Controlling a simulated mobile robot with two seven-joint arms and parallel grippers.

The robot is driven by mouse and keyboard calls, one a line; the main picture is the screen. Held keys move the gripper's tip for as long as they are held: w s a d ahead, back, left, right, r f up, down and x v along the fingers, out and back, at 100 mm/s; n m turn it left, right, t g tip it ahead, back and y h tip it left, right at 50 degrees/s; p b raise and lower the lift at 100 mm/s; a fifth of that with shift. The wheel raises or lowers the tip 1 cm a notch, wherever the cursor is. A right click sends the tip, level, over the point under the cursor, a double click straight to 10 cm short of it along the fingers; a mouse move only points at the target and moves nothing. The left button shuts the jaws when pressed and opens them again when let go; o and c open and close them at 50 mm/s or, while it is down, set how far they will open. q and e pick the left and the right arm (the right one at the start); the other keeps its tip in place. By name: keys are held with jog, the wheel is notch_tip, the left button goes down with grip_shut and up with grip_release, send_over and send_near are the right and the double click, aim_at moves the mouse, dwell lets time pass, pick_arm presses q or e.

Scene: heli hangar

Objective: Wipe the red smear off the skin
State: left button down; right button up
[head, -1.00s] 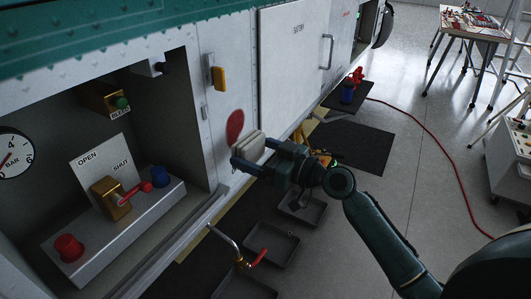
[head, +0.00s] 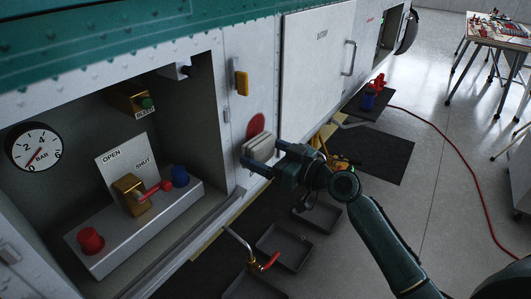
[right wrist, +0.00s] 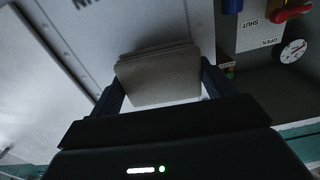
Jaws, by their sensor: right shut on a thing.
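The red smear (head: 256,123) is on the white skin panel between the open bay and the battery door. Its upper part shows in the head view, above the pad; the lower part is hidden or gone. My right gripper (head: 259,160) is shut on a pale, layered pad (head: 259,146) just below the smear, close against the skin. I cannot tell if the pad touches the skin. In the right wrist view the pad (right wrist: 158,78) sits between the two fingers and the smear is not visible. My left gripper is not in view.
Left of the smear is the open bay with a gauge (head: 34,147), a red-handled valve (head: 133,194) and knobs. A yellow latch (head: 242,83) is above. Below are dark trays (head: 284,246) and a red-handled tap (head: 265,263). A red hose (head: 455,160) crosses the floor.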

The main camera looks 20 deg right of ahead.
jog(key=shift+x, duration=0.95)
